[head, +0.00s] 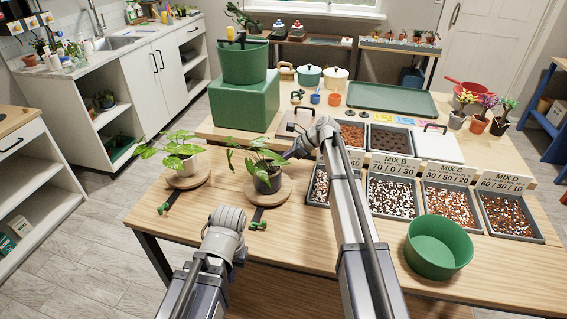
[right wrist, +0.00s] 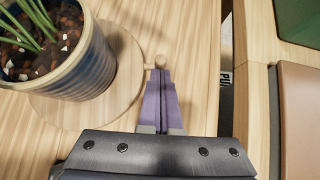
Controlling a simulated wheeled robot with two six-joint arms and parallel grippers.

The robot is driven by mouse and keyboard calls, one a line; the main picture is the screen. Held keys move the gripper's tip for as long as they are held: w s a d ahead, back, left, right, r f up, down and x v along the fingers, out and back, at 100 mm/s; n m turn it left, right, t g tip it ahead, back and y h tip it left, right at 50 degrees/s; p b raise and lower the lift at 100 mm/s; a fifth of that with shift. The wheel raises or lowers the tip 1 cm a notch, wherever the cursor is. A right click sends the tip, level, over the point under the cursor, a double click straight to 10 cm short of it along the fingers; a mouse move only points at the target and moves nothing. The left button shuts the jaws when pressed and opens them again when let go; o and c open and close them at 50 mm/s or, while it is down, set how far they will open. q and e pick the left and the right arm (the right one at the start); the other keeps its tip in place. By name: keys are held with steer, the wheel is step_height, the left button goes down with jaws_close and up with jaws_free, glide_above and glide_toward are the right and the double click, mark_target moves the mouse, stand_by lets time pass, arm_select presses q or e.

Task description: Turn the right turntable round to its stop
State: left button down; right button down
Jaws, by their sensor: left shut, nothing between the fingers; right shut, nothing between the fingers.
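The right turntable (head: 284,194) is a round wooden disc on the table, bearing a leafy plant in a dark blue pot (head: 267,180). In the right wrist view, the turntable (right wrist: 120,92) has a small wooden peg (right wrist: 160,62) at its rim. My right gripper (right wrist: 161,78) is shut and empty, its purple fingertips right at the peg; whether they touch it I cannot tell.
The left turntable (head: 187,181) bears another plant in a pale pot. Green pieces on dark strips lie before both turntables, one near the right turntable (head: 258,225). Soil mix trays (head: 392,212) and a green bowl (head: 438,262) stand to the right. A green block (head: 245,105) stands behind.

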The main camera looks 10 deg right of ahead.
steer(key=shift+w+a+n+g, duration=0.4)
steer(key=shift+a+n+g, duration=0.25)
steer(key=shift+a+n, duration=0.15)
steer(key=shift+w+a+n+g, duration=0.35)
steer(key=shift+a+n+g, duration=0.35)
steer(key=shift+n, duration=0.2)
steer(key=shift+a, duration=1.4)
